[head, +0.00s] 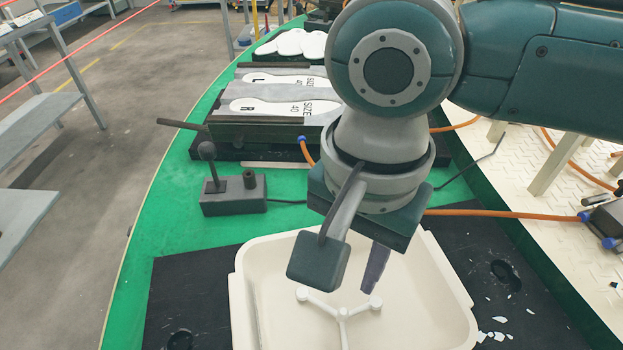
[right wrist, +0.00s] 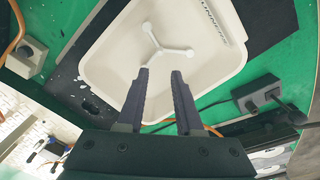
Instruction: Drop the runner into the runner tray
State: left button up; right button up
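The runner (head: 342,314) is a thin white three-armed piece with round ends. It is inside the runner tray (head: 240,300), a cream tray with a raised rim, and appears to lie on its floor. The right wrist view shows the runner (right wrist: 165,44) whole, inside the tray (right wrist: 95,75), beyond my fingertips. My right gripper (head: 369,290) is above the tray, pointing down. In the right wrist view its two dark fingers (right wrist: 161,72) are apart with nothing between them. My left gripper is not in view.
The tray stands on a black mat (head: 185,300) on the green carousel top. White scraps (head: 492,335) lie at its right. Behind are a small lever box (head: 233,195) and a fixture (head: 265,130) with insole shapes marked L and R. An orange hose (head: 500,213) runs right.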

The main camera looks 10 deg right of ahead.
jog(key=shift+o, duration=1.1)
notch_tip(320, 180, up, 10)
jog(key=p, duration=0.2)
